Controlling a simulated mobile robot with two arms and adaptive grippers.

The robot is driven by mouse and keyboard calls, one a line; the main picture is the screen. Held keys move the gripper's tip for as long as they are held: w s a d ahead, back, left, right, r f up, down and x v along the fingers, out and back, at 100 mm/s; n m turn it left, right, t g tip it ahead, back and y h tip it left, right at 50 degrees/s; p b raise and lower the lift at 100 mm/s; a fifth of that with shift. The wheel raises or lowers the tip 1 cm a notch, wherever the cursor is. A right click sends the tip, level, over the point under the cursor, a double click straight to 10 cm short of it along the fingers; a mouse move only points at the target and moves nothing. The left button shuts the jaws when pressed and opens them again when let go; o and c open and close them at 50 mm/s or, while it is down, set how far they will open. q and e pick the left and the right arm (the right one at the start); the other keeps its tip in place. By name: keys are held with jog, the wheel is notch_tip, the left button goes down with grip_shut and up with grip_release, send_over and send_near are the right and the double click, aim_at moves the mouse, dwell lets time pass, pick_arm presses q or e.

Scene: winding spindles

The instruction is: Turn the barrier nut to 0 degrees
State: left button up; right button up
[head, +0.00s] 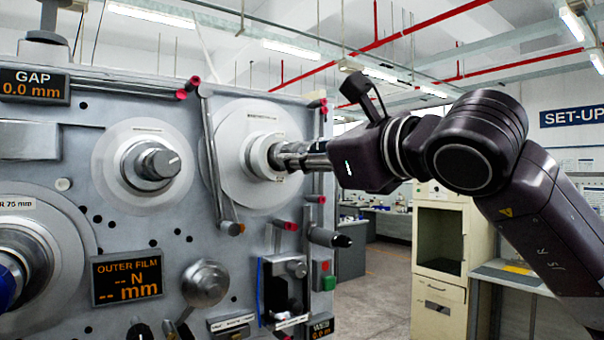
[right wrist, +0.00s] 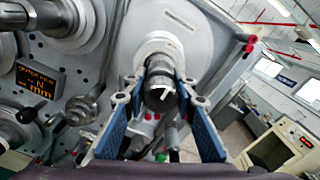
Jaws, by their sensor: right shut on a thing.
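The barrier nut (right wrist: 160,97) is a dark round knob with a white mark on its face, at the centre of a pale disc (head: 237,150) on the upper right of the grey machine panel. The white mark looks slanted in the right wrist view; its exact angle is hard to read. My right gripper (head: 287,158) comes in from the right and is shut on the nut, with one blue-padded finger on each side of it in the right wrist view. In the head view the fingers partly hide the nut.
Another spindle with a dark knob (head: 158,163) stands left of the nut, and a large disc (head: 50,250) lower left. A slanted bar (head: 213,160) crosses close to the nut's disc. A black handle (head: 328,238) sticks out below. Open floor lies to the right.

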jog(key=n+b, duration=0.1)
jog(key=n, duration=0.3)
jog(key=shift+n+b, duration=0.3)
jog(key=shift+b, duration=0.1)
jog(key=n, duration=0.4)
jog(key=shift+d+n+b, duration=0.1)
jog(key=shift+n+b, duration=0.2)
jog(key=shift+b, duration=0.05)
jog(key=n, duration=0.4)
jog(key=shift+r+n, duration=0.1)
jog(key=shift+n, duration=0.2)
jog(key=shift+n+p, duration=0.3)
jog(key=shift+n, duration=1.7)
jog(key=o, duration=1.1)
jog(key=shift+o, duration=0.3)
jog(key=shift+s, duration=0.1)
jog(key=v, duration=1.2)
